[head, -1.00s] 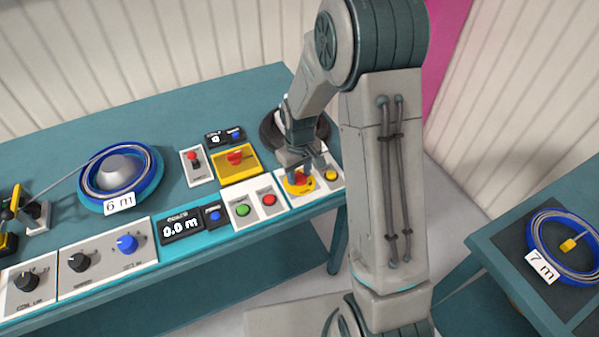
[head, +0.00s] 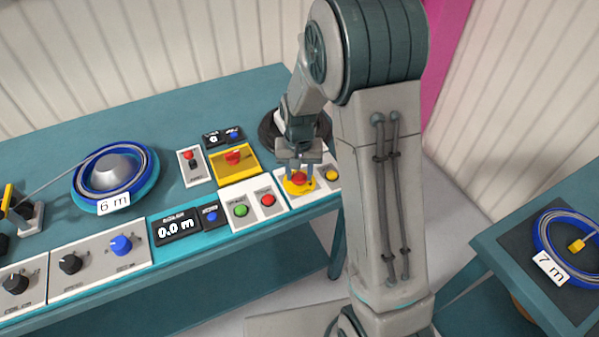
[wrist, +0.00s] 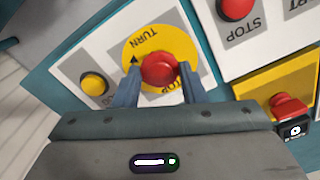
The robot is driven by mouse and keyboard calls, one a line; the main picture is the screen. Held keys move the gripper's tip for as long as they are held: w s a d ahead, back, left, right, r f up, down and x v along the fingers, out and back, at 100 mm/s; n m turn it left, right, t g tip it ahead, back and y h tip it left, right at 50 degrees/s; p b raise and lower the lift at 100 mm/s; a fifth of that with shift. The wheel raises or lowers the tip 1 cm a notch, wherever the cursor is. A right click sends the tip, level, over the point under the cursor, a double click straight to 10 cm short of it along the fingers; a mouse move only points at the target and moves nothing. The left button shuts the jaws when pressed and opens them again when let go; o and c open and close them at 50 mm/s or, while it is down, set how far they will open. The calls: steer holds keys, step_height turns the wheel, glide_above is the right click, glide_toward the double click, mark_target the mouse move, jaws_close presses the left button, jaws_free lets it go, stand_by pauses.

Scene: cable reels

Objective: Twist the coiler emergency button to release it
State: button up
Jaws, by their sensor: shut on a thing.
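The coiler emergency button is a red mushroom knob (wrist: 160,69) on a round yellow plate (wrist: 133,50) marked TURN, on a white panel at the bench's front edge. In the head view the red knob (head: 299,178) sits below my gripper (head: 299,172). In the wrist view my gripper (wrist: 156,85) has one blue-grey finger on each side of the knob, shut on it. The knob's near side is partly hidden by the fingers.
Beside it are a yellow button (wrist: 95,84) and a red STOP button (wrist: 236,8). A green button (head: 241,210) and a yellow box with a red knob (head: 233,158) are further left. A blue 6 m reel (head: 115,172) stands on the bench.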

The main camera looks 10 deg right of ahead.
stand_by(0.3)
steer(key=o, duration=1)
step_height(320, 180, up, 14)
steer(key=shift+f, duration=0.15)
